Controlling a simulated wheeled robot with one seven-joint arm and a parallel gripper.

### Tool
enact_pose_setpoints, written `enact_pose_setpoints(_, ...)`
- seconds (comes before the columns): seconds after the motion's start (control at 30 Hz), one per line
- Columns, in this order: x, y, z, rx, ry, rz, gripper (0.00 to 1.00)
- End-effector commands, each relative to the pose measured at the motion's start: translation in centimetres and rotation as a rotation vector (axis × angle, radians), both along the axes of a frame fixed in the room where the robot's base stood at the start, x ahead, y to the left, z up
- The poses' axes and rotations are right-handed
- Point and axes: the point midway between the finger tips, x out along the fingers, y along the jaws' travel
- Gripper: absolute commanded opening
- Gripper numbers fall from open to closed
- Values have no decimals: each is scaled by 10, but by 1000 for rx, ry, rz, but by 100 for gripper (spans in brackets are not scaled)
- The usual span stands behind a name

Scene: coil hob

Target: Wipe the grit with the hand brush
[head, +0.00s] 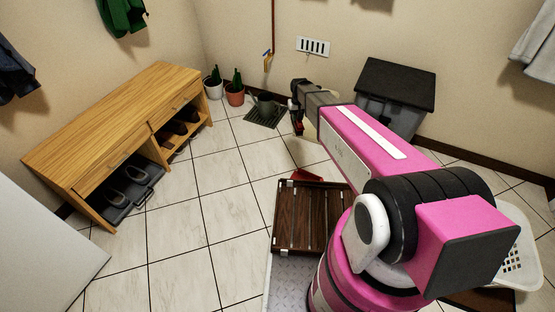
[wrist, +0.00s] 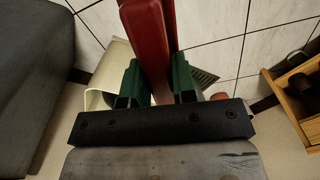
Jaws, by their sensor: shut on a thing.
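My gripper (head: 297,112) is at the end of my outstretched arm, near the back wall and above the tiled floor. In the wrist view its green fingers (wrist: 157,82) are shut on a long red thing (wrist: 148,38), which looks like the hand brush. Its red part also shows below the gripper in the head view (head: 298,127). The bristles are hidden or too small to tell. I cannot make out any grit on the floor in either view.
A dark bin (head: 395,90) stands right of my gripper. A watering can on a dark grate mat (head: 265,118) and potted plants (head: 235,95) are to the left. A wooden shoe bench (head: 110,130) lines the left wall. A slatted wooden piece (head: 305,215) is nearer. Mid-left floor is clear.

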Motion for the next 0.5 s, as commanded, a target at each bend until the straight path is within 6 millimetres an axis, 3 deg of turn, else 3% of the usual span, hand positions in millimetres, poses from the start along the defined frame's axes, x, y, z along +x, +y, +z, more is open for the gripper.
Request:
enact_pose_setpoints(0.03,3,9,-21,-1,2,11,6)
enact_pose_setpoints(0.5,-19,69,-186,-1,3,104,6)
